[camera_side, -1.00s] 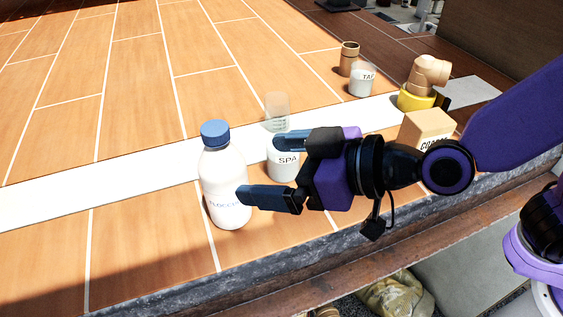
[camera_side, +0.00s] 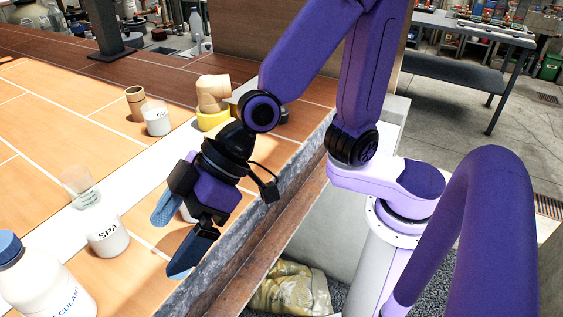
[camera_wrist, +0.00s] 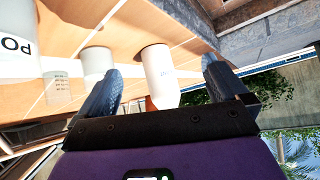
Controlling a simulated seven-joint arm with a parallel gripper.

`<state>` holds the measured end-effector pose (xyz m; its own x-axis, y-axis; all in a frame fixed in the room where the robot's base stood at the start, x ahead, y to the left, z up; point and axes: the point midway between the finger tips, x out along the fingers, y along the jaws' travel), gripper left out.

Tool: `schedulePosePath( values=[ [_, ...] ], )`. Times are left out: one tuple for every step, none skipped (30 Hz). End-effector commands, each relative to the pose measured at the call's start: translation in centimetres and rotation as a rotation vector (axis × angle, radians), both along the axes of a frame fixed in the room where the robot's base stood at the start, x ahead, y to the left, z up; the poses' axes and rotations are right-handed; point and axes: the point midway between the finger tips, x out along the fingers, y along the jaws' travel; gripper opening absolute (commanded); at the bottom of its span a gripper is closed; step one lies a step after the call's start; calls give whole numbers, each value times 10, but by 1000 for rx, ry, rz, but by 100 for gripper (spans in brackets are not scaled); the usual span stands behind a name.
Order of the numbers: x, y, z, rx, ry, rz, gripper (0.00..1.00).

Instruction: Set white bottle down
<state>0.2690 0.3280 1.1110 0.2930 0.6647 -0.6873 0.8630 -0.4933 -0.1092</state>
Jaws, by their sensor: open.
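The white bottle (camera_side: 45,285) with a blue cap stands upright on the tiled surface at the lower left of the side view, cut by the picture's edge. My gripper (camera_side: 165,247) is open, to the right of the bottle and clear of it, above the near edge of the surface.
The white SPA tub (camera_side: 107,237) stands between bottle and gripper, with a clear beaker (camera_side: 82,188) behind it. A TA-labelled tub (camera_side: 156,119), a brown jar (camera_side: 135,103) and a tan pipe elbow (camera_side: 212,92) on a yellow ring stand farther back. Something white shows partly behind my fingers.

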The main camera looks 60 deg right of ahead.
Motion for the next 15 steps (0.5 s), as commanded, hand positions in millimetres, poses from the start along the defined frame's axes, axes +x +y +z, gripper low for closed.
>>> schedulePosePath(
  values=[
    [-5, -17, -4, -37, 27, 19, 100],
    [-8, -27, -7, -61, 45, 32, 100],
    [-14, -41, -11, -95, 66, 48, 100],
    [-18, -51, -14, -121, 83, 59, 100],
    [-22, -62, -17, -149, 99, 70, 100],
    [-28, -77, -20, -186, 118, 81, 100],
    [-32, -88, -22, -215, 133, 89, 100],
    [-37, -99, -25, -245, 146, 97, 100],
    [-43, -115, -28, -286, 163, 105, 100],
    [-48, -127, -30, -317, 176, 110, 100],
    [-52, -139, -32, -348, 188, 112, 100],
    [-59, -155, -34, -391, 203, 117, 100],
    [-63, -167, -35, -423, 213, 118, 100],
    [-68, -179, -37, -456, 223, 117, 100],
    [-74, -195, -38, -498, 234, 118, 100]
  ],
)
